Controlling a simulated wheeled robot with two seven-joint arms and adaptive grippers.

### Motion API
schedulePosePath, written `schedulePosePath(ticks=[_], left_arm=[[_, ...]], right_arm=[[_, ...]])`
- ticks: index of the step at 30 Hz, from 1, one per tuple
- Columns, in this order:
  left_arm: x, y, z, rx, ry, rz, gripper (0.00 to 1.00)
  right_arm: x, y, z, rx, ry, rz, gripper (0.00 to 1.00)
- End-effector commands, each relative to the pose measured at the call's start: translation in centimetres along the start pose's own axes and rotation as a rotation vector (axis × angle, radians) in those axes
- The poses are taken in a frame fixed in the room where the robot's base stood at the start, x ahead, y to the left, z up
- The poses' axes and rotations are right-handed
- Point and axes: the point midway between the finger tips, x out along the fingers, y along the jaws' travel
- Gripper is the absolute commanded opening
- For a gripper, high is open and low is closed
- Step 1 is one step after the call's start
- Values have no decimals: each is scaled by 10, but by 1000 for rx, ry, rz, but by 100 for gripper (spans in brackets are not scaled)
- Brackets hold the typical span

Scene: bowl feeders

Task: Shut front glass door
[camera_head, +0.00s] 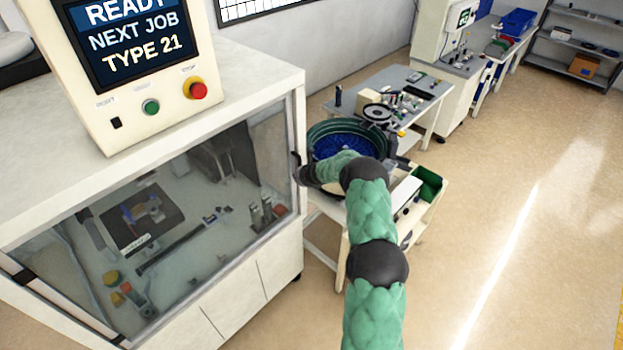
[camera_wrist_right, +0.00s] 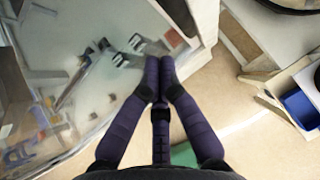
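The front glass door (camera_head: 190,215) is a clear pane across the front of a white machine cabinet (camera_head: 262,65). Fixtures inside show through it. I cannot tell whether the door is fully closed or has a small gap. My right gripper (camera_head: 298,162) is at the right edge of the pane, beside the white corner post, mostly hidden by my own wrist. In the right wrist view its purple fingers (camera_wrist_right: 159,62) come together at the tips with nothing seen between them, and the pane (camera_wrist_right: 85,30) lies beyond. I cannot tell if they touch it. My left gripper is out of view.
A control panel (camera_head: 130,60) with a screen and buttons stands on the cabinet. A bowl feeder with blue parts (camera_head: 343,147) stands on a table close to the right of my right gripper. A green bin (camera_head: 428,185) is nearby. The floor on the right is clear.

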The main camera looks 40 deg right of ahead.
Motion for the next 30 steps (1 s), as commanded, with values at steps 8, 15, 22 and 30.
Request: schedulePosePath(ticks=[8,15,22,30], left_arm=[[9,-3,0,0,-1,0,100],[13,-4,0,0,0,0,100],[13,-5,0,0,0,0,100],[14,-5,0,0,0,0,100]], right_arm=[[-32,-7,-1,0,1,-2,0],[-63,-12,-1,0,2,-2,0],[-79,-14,-2,1,3,-1,0],[-80,-14,-2,2,4,1,0]])
